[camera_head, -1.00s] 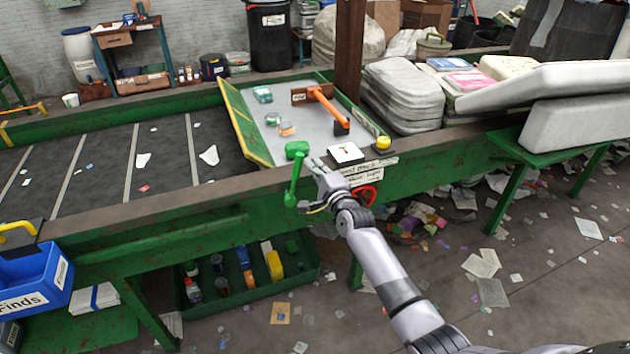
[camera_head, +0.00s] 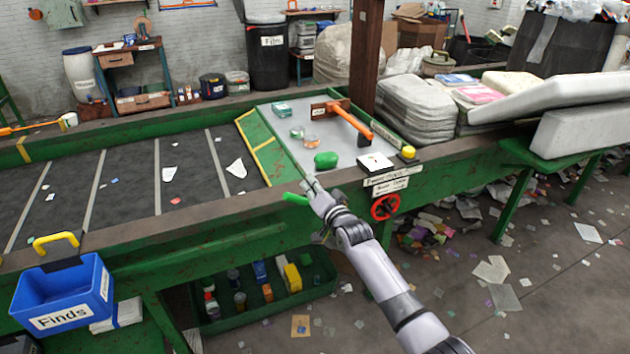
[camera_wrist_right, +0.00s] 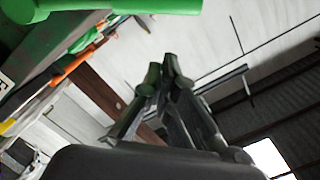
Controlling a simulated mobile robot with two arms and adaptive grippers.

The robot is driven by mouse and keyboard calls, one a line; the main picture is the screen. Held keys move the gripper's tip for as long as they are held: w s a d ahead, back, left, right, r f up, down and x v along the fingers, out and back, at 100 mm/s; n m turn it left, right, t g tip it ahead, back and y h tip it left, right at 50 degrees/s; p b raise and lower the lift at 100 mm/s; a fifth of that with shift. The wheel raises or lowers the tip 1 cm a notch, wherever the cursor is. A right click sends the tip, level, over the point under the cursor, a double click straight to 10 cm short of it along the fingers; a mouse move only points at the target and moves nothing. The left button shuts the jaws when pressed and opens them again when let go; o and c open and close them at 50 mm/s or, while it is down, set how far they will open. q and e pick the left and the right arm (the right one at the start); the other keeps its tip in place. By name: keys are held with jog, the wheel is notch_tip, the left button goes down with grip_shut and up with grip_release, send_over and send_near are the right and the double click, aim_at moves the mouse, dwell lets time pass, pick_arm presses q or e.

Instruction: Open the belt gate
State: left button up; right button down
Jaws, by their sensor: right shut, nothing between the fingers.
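The belt gate (camera_head: 263,140), a green panel with yellow edging, lies low and nearly flat between the dark belt and the grey sorting surface. A green lever (camera_head: 294,198) at the belt's front side points left, nearly level; its other end is hidden behind my right gripper (camera_head: 308,184). The right gripper is shut and empty, just right of and above the lever's visible end. In the right wrist view, its fingertips (camera_wrist_right: 160,72) are together, with a green bar (camera_wrist_right: 160,6) at the top edge, apart from them. My left gripper is out of view.
A rounded green object (camera_head: 326,160) lies on the grey sorting surface (camera_head: 297,152). An orange-handled bar (camera_head: 350,118), a yellow button (camera_head: 408,152) and a red handwheel (camera_head: 384,206) are to the right. A blue Finds bin (camera_head: 62,297) hangs at front left.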

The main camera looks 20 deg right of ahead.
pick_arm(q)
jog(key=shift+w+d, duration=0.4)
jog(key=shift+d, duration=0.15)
pick_arm(e)
jog(key=a+f+n, duration=0.2)
jog(key=shift+a+f+n, duration=0.15)
jog(key=shift+a+n, duration=0.25)
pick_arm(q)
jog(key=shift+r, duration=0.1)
